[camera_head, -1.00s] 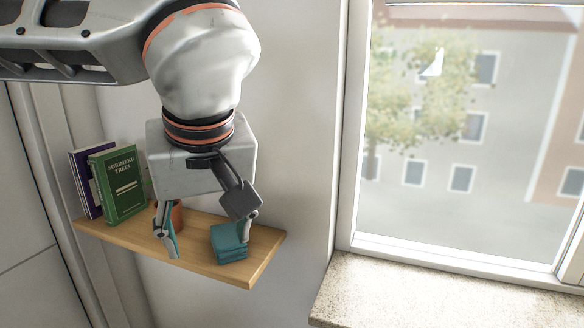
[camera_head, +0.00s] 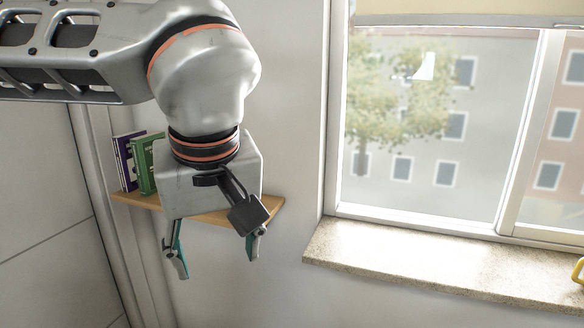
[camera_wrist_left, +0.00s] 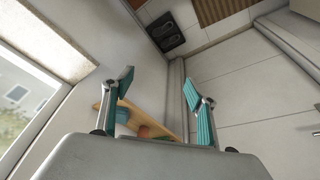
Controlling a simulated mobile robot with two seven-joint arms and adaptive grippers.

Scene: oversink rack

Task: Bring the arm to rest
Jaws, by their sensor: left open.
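My left gripper (camera_head: 217,262) hangs in front of the wooden shelf in the head view, its two teal-padded fingers spread apart with nothing between them. In the left wrist view the open fingers (camera_wrist_left: 165,95) also show, with empty space between them. My left arm comes in from the upper left and covers much of the shelf. My right gripper is in neither view.
The wooden shelf (camera_head: 272,206) holds a purple book (camera_head: 126,162) and a green book (camera_head: 145,166) at its left end. In the left wrist view a teal thing (camera_wrist_left: 122,115) and an orange-brown thing (camera_wrist_left: 144,131) sit on it. A stone window sill (camera_head: 400,257) lies to the right.

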